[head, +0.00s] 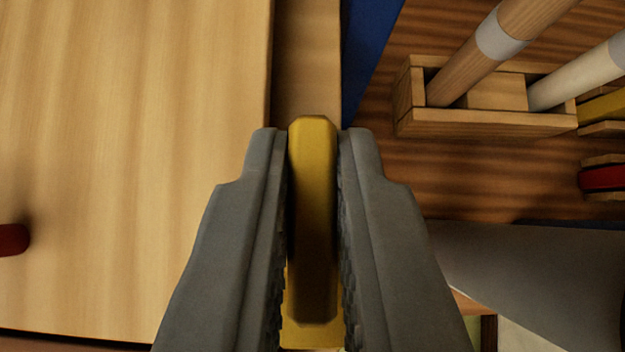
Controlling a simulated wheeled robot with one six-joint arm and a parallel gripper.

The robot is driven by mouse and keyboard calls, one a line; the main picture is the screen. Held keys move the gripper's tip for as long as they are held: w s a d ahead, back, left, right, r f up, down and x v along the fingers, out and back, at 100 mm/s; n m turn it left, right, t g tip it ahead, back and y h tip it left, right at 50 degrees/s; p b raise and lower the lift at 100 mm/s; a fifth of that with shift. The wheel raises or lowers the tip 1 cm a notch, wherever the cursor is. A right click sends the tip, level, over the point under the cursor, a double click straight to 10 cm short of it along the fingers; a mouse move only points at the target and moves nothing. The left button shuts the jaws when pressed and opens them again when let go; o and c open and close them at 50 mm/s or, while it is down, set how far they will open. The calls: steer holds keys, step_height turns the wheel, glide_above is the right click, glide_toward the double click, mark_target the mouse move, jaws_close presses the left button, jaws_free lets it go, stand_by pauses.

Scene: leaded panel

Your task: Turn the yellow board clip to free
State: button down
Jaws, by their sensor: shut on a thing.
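My gripper (314,135) is in the lower middle of the head view, with its two grey fingers shut on the yellow board clip (313,190). The clip is a long yellow bar that lies lengthwise between the fingers, and its tip is level with the fingertips. A wider yellow part (311,335) shows below the bar. The fingers hide the clip's sides. The pale wooden board (130,130) fills the left of the view, and its right edge is close to the clip. I cannot tell whether the clip overlaps the board.
A red piece (12,240) is at the board's left. A wooden holder (485,122) with a wooden rod (470,70) and a whitish rod (580,78) stands at upper right. Yellow (605,107) and red (603,178) pieces sit at the right edge. A blue strip (365,45) is behind.

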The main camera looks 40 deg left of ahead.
steer(key=c, duration=1.5)
jaws_free()
steer(key=v, duration=1.7)
steer(key=shift+d+r, duration=0.1)
steer(key=s+a+f+m+t+h, duration=0.2)
steer(key=s+a+f+m+h, duration=0.15)
steer(key=a, duration=0.45)
steer(key=s+a+f+m+t+h, duration=0.15)
steer(key=s+a, duration=0.25)
steer(key=a, duration=0.4)
steer(key=s+a+f+m+t, duration=0.1)
steer(key=s+a+f+t, duration=0.1)
steer(key=s+a+f, duration=0.2)
steer(key=s+a+f+m+t, duration=0.1)
steer(key=s+a+f, duration=0.3)
steer(key=s, duration=0.4)
steer(key=s+a+f+t, duration=0.3)
steer(key=s+a+f, duration=0.1)
steer(key=s+f, duration=0.1)
steer(key=shift+s+a+f+m+t+h, duration=0.25)
steer(key=shift+s+m+t+h, duration=0.1)
steer(key=shift+s+m+h, duration=0.05)
